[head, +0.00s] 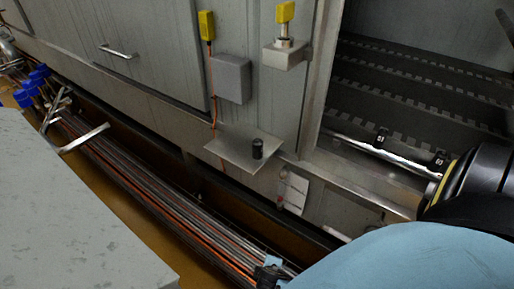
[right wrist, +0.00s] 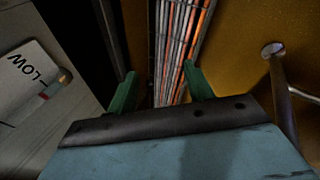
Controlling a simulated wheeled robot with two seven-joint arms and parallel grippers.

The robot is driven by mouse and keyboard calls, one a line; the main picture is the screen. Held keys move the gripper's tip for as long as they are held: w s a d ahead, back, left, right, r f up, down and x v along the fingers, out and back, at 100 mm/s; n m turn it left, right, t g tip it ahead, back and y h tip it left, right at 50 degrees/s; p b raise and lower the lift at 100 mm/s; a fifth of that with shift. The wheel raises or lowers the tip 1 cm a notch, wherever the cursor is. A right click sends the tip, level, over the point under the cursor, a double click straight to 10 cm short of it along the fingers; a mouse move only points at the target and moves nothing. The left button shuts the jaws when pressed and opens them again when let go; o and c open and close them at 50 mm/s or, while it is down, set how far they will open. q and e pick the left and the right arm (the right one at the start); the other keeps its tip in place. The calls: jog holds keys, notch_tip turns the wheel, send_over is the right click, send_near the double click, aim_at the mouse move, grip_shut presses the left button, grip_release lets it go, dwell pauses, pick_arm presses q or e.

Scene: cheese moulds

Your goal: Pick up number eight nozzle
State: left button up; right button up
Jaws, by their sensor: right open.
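A small dark cylinder (head: 257,148) stands upright on a small metal shelf (head: 235,155) on the wall in the head view. Two small dark pieces with pale marks, one left (head: 382,135) and one right (head: 440,160), sit along a bright metal rail. Their marks are too small to read, so I cannot tell which thing is the number eight nozzle. My right gripper (right wrist: 160,88) has its green fingers spread apart in the right wrist view, with nothing between them except distant pipes. My left gripper is not in view.
Grey and copper pipes (head: 150,190) run in a trough below the wall. Yellow-topped fittings (head: 207,25) and a grey box (head: 231,79) are on the wall. A grey surface (head: 60,220) fills the lower left. A white plate marked LOW (right wrist: 28,75) is left of my right gripper.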

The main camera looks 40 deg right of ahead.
jog(key=s+f+m+y, duration=0.3)
jog(key=s+f, duration=0.1)
jog(key=s, duration=0.3)
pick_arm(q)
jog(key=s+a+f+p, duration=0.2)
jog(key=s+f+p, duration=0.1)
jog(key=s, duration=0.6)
pick_arm(e)
jog(key=m+t+h, duration=0.4)
jog(key=m+t, duration=0.3)
jog(key=t, duration=0.6)
send_near(255, 140)
jog(key=x, duration=0.3)
jog(key=f+x, duration=0.1)
jog(key=x, duration=0.1)
jog(key=shift+d+b, duration=0.25)
jog(key=shift+b, duration=0.05)
jog(key=shift+b+x, duration=0.7)
jog(key=shift+x, duration=2.3)
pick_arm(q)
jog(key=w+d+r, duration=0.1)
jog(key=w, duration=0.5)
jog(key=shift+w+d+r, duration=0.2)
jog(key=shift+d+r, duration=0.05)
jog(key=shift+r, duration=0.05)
pick_arm(e)
jog(key=c, duration=1)
jog(key=shift+r, duration=0.1)
jog(key=shift+c, duration=0.2)
